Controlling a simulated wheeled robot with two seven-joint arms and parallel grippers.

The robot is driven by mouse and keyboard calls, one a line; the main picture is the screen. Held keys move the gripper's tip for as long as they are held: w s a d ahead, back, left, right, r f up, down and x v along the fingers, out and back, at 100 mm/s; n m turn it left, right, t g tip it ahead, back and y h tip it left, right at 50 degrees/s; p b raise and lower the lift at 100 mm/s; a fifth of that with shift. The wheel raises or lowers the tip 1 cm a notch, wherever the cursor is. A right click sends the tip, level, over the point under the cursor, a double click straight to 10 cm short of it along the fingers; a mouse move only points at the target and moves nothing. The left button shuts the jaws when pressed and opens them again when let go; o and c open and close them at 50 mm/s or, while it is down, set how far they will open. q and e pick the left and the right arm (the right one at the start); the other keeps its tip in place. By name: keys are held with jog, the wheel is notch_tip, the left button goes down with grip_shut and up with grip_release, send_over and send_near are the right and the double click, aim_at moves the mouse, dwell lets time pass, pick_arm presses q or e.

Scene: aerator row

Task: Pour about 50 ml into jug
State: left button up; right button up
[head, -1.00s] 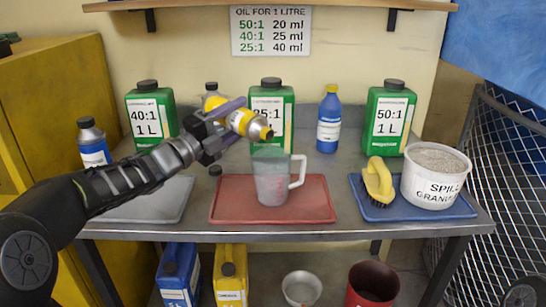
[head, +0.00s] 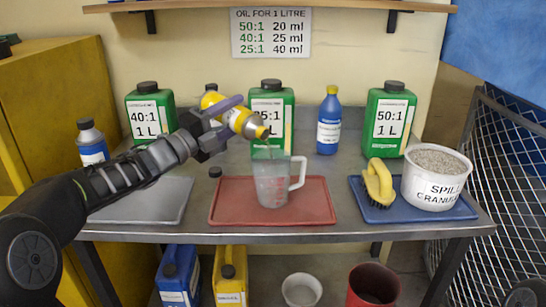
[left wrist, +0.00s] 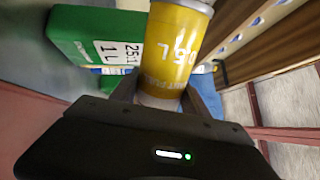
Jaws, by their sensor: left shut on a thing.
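My left gripper (head: 218,112) is shut on a yellow bottle (head: 246,122) and holds it in the air, tilted with its grey neck down to the right. The jug stands upright on a red tray (head: 322,210), handle to the right. My right gripper is not in view.
Green cans labelled 40:1 (head: 150,118), 25:1 (head: 284,112) and 50:1 (head: 391,120) stand behind. A blue bottle (head: 329,125) stands between two of them. A spill granules tub (head: 437,187) and yellow brush (head: 378,180) are on a blue tray (head: 410,212). A small dark cap (head: 215,172) lies left of the jug.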

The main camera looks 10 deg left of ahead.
pick_arm(q)
jog(key=shift+r+m, duration=0.35)
jog(key=shift+m, duration=0.15)
dwell(1.2)
jog(key=n+p, duration=0.3)
jog(key=f+n+y+p, duration=0.1)
jog(key=shift+w+a+f+n+p, duration=0.1)
jog(key=shift+w+a+n+p, duration=0.15)
jog(key=shift+a+n+p, duration=0.1)
jog(key=shift+s+f+n, duration=0.1)
jog(key=shift+f+n, duration=0.15)
jog(key=shift+f, duration=0.1)
jog(key=shift+f+t+b, duration=0.15)
jog(key=shift+t+b, duration=0.15)
jog(key=shift+b, duration=0.05)
jog(key=shift+f, duration=0.1)
